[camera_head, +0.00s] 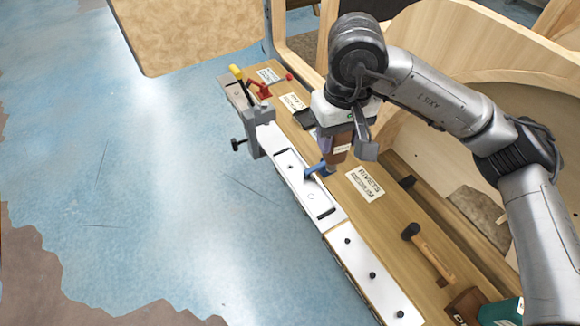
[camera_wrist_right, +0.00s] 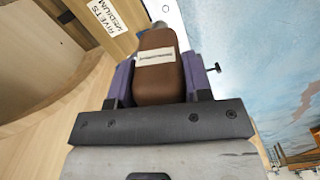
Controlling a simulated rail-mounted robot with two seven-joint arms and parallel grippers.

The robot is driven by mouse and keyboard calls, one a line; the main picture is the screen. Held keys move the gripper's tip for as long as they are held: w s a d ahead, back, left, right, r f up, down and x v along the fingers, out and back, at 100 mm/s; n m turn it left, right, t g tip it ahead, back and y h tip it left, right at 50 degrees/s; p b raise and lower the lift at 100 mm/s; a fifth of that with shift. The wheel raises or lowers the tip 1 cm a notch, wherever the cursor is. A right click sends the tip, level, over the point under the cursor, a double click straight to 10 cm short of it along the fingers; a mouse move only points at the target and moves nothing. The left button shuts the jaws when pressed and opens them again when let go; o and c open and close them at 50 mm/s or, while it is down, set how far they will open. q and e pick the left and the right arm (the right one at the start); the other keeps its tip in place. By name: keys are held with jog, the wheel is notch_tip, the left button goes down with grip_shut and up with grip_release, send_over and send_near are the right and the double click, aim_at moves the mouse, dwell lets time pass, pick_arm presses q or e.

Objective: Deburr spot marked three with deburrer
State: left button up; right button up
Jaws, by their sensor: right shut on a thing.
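My right gripper (camera_head: 345,148) is shut on a brown-handled tool, taken to be the deburrer (camera_head: 340,151). In the right wrist view the brown handle (camera_wrist_right: 158,75) with a pale label sits between the purple finger pads, and its grey tip points away from the wrist. The tool is over the narrow work strip, beside a metal plate (camera_head: 322,207). A blue piece (camera_head: 316,171) lies by its lower end; I cannot tell if they touch. The number three is not readable on any spot. My left gripper is out of view.
A white plate (camera_head: 358,259) with dark dots continues toward the front. A grey clamp (camera_head: 257,138), a red-handled tool (camera_head: 262,89) and a hammer (camera_head: 428,252) are along the bench. A label card (camera_head: 364,183) lies right of the tool. Open blue floor (camera_head: 150,200) is at left.

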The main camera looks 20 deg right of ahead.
jog(key=m, duration=0.4)
jog(key=shift+m, duration=0.4)
jog(key=m+p, duration=0.1)
jog(key=m, duration=0.4)
jog(key=shift+r, duration=0.1)
jog(key=shift+r, duration=0.35)
jog(key=shift+r+p, duration=0.7)
jog(key=shift+p, duration=0.05)
jog(key=shift+r, duration=0.35)
jog(key=shift+r+p, duration=0.35)
jog(key=shift+p, duration=0.15)
